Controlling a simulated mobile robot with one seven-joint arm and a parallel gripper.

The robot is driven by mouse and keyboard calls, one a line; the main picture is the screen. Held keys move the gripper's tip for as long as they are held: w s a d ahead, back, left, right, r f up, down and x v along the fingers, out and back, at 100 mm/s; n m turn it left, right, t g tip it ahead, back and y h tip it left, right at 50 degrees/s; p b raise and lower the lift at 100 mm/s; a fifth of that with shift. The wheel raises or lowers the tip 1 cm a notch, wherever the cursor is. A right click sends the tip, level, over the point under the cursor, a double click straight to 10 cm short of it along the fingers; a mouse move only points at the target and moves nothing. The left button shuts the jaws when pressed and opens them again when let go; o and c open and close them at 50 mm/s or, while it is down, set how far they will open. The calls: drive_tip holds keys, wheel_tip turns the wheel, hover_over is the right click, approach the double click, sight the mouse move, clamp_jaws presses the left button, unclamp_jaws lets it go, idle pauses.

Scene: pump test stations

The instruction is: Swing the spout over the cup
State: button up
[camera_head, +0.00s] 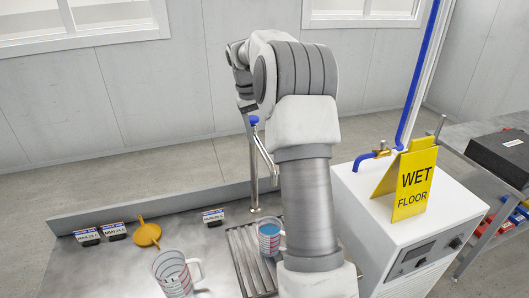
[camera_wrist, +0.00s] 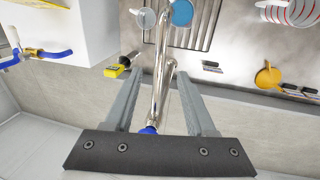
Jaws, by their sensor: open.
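A chrome faucet column (camera_head: 253,175) with a blue cap (camera_head: 254,120) stands at the back of the steel counter. Its spout (camera_head: 265,156) slants down to the right, its end close to my arm in the picture. A cup with blue inside (camera_head: 270,243) is on the slatted drain grate, partly hidden by my arm; I cannot tell whether the spout end is directly above it. In the wrist view, my gripper (camera_wrist: 158,72) is open, its fingers on either side of the chrome tubes (camera_wrist: 163,65). Finger contact cannot be made out.
A striped measuring cup (camera_head: 172,274) stands at the counter's left front. A yellow funnel-like piece (camera_head: 147,233) and small labels (camera_head: 114,231) lie behind it. A white cabinet (camera_head: 375,215) with a yellow wet-floor sign (camera_head: 414,184) and a blue pipe (camera_head: 415,75) stands close right of my arm.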

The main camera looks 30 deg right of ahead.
sight(264, 158)
drive_tip(key=f, duration=0.3)
drive_tip(key=d+f, duration=0.1)
drive_tip(key=f, duration=0.2)
drive_tip(key=shift+s+d+f, duration=0.15)
drive_tip(key=shift+f, duration=0.25)
clamp_jaws()
idle(1.0)
